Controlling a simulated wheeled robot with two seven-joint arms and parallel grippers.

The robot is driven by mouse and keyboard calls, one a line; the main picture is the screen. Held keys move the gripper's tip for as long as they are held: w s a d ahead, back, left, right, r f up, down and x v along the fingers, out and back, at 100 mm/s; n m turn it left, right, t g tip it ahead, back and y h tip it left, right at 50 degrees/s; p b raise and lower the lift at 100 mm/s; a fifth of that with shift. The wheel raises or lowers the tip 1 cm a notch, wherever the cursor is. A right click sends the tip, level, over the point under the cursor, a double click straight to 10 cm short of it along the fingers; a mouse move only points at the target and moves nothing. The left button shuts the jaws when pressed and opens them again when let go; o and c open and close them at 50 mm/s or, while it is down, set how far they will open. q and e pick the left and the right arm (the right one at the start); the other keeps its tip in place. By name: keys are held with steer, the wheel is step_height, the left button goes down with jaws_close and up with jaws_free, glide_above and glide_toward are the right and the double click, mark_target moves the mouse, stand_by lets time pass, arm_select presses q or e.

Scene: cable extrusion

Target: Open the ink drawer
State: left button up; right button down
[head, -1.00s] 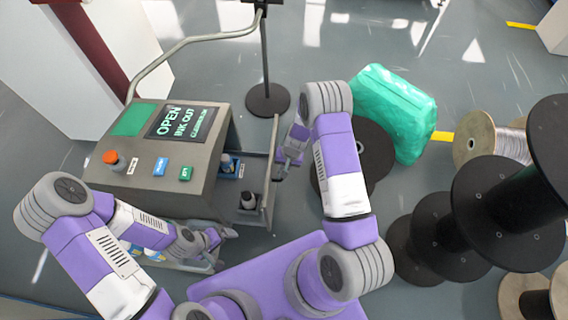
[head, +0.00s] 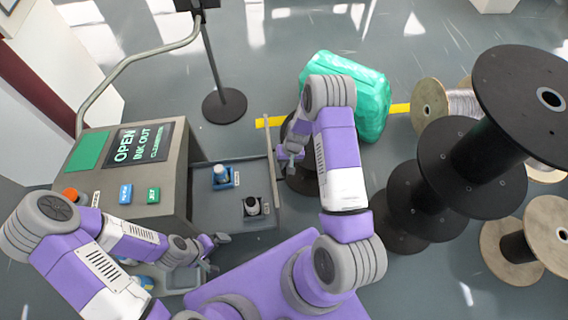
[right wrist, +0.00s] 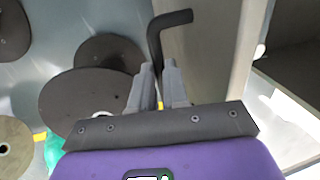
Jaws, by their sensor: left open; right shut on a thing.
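The ink drawer (head: 230,207) stands out from the right side of the grey machine, clearly open. Inside it are a white bottle (head: 220,172) in a blue holder and a bottle in a black holder (head: 251,207). My right gripper (head: 286,156) is at the outer face of the drawer front. In the right wrist view its fingers (right wrist: 160,82) are shut on the dark bent handle (right wrist: 166,32).
Black cable reels (head: 440,160) crowd the right side. A green wrapped bundle (head: 372,100) and a stand with a round base (head: 225,106) are behind the drawer.

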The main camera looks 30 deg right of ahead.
steer(key=c, duration=1.1)
jaws_free()
steer(key=r+p, duration=0.1)
steer(key=r, duration=0.1)
steer(key=d+r, duration=0.1)
steer(key=r, duration=0.2)
steer(key=r+p, duration=0.1)
steer(key=r, duration=0.1)
steer(key=shift+s+d+r+p, duration=0.15)
steer(key=shift+s+r+p, duration=0.1)
steer(key=shift+p, duration=0.05)
